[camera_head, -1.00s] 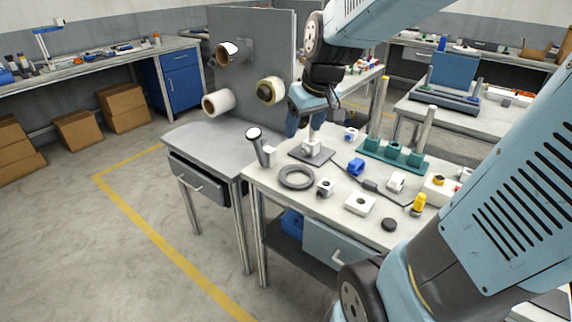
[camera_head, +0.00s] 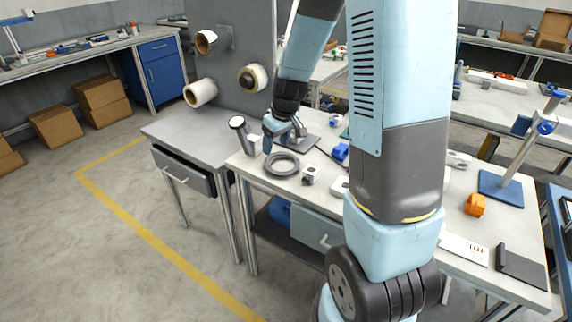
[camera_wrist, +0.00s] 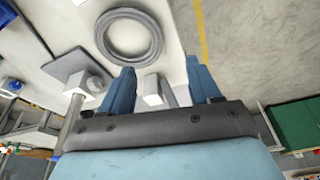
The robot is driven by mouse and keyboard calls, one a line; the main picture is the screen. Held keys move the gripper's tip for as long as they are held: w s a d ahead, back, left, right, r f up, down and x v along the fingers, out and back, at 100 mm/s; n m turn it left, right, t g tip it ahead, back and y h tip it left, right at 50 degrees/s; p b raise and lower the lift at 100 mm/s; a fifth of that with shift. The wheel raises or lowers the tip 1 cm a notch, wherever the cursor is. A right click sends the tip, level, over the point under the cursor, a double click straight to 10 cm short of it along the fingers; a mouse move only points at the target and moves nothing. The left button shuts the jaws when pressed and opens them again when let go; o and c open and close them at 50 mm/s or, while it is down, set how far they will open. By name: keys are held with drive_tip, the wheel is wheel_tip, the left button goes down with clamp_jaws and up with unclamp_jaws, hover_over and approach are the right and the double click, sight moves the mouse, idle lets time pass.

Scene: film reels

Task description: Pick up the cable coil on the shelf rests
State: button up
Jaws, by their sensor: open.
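A grey ring-shaped coil (camera_head: 282,173) lies flat on the pale workbench near its left end. In the wrist view the coil (camera_wrist: 130,59) shows whole, beyond my fingertips and up to the left. My gripper (camera_head: 281,138) is above the bench, just behind the coil in the head view. In the wrist view my gripper (camera_wrist: 161,82) has its two blue fingers spread wide, with no coil between them. A white block (camera_wrist: 152,91) shows in the gap between the fingers; I cannot tell its height relative to them. Shelf rests are not clearly identifiable.
A dark plate (camera_wrist: 66,63) with a metal post is left of my fingers in the wrist view. A tilted cylinder (camera_head: 238,126) stands left of the coil. Rolls (camera_head: 200,93) stick out from an upright grey panel (camera_head: 250,30). A blue block (camera_head: 340,152) is to the right.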

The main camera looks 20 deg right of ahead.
hover_over(271, 168)
drive_tip(key=s, duration=0.2)
wheel_tip(271, 168, down, 6)
drive_tip(key=shift+d+f, duration=0.1)
drive_tip(key=shift+f, duration=0.15)
drive_tip(key=shift+d+x, duration=0.15)
drive_tip(key=shift+x, duration=1.15)
drive_tip(key=shift+d+x, duration=0.15)
drive_tip(key=shift+x, duration=1.15)
drive_tip(key=shift+w+a, duration=0.1)
drive_tip(key=shift+w, duration=0.05)
drive_tip(key=shift+c, duration=0.3)
drive_tip(key=c, duration=1.1)
